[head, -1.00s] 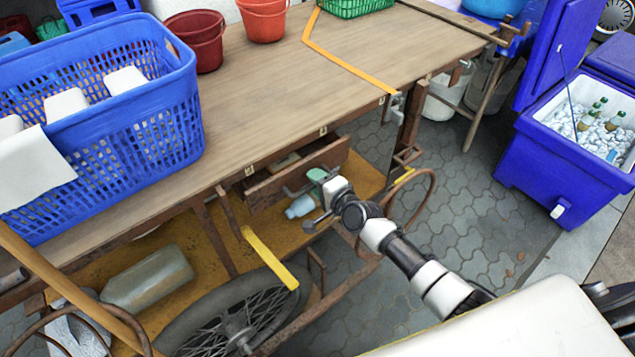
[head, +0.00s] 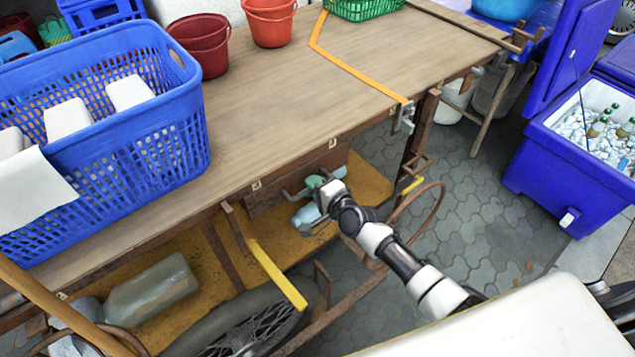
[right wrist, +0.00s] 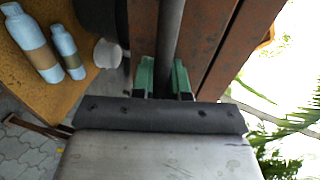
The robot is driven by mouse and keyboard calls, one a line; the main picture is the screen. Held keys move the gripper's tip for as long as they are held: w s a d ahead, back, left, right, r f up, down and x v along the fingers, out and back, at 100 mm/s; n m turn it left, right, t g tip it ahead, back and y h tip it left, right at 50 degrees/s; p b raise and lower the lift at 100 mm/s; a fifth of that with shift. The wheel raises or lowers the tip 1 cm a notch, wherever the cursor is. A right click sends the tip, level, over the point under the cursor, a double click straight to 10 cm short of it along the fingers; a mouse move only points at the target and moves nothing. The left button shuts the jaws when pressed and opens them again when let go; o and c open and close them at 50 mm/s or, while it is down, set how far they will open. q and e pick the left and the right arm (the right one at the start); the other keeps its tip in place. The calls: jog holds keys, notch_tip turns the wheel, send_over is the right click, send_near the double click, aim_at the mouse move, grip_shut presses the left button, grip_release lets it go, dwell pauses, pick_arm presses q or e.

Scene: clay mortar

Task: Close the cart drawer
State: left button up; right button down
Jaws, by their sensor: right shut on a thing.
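The cart drawer (head: 285,185) is a brown, worn front panel under the front edge of the wooden tabletop. In the head view its inside no longer shows and its front sits close under the tabletop edge; whether it is fully flush is hard to tell. My right gripper (head: 313,190) is at the drawer front. In the right wrist view its green fingertips (right wrist: 163,80) are shut on the grey bar handle (right wrist: 171,35), one on each side. The drawer front (right wrist: 215,45) shows there beside the bar. My left gripper is not in view.
The cart tabletop (head: 270,100) carries a blue basket (head: 150,140) and red buckets (head: 200,45). Below are a lower shelf (head: 372,183) with pale blue bottles (right wrist: 65,48), a yellow bar (head: 277,275) and a wheel (head: 240,325). A blue cooler (head: 550,170) stands right on paving.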

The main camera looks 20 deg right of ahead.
jog(key=c, duration=1.1)
grip_release()
jog(key=shift+r, duration=0.1)
jog(key=shift+c, duration=0.2)
jog(key=shift+s, duration=0.1)
